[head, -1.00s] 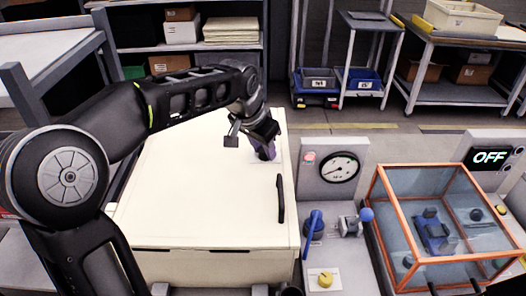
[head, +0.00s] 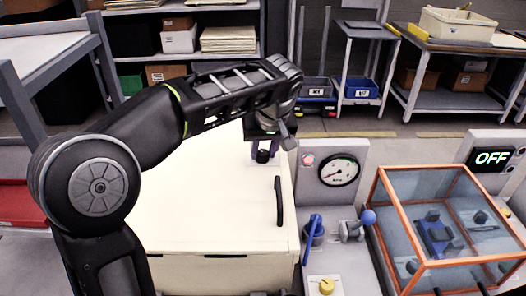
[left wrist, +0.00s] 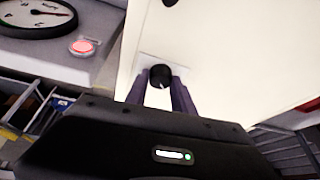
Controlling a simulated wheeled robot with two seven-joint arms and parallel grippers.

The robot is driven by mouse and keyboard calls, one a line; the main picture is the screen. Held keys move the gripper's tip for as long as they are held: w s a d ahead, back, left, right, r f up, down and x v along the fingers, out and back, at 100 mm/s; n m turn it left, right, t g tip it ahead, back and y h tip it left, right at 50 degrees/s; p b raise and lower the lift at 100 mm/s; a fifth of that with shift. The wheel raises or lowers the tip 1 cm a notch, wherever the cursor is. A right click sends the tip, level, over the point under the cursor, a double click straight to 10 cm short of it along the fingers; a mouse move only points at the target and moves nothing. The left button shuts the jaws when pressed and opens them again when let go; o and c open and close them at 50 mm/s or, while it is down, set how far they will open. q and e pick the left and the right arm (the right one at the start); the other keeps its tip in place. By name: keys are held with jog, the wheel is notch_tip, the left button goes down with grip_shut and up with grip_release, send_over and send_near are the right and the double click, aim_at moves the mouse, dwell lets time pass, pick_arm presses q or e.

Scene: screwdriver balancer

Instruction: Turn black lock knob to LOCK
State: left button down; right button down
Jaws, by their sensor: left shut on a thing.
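The black lock knob (head: 263,157) stands on the far end of the white lid of a large chest (head: 200,215). In the left wrist view the knob (left wrist: 160,75) is round and dark, with a short pale mark on its near side. A faint plate surrounds it; I cannot read any lettering on it. My left gripper (head: 264,152) reaches down over the knob, its purple fingers (left wrist: 160,88) on either side, shut on it. My right gripper is not in view.
A black bar handle (head: 279,201) stands on the lid's right side. To the right are a panel with a round gauge (head: 339,171) and red lamp, a blue lever (head: 313,229), a yellow knob (head: 326,286), an orange-framed clear box (head: 436,258) and an "OFF" display (head: 491,156).

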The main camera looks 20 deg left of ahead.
pick_arm(q)
jog(key=shift+n, duration=0.3)
jog(key=c, duration=1.1)
grip_release()
jog(key=v, duration=0.5)
jog(key=shift+d+r, duration=0.15)
jog(key=shift+p+v, duration=0.65)
jog(key=shift+v, duration=0.5)
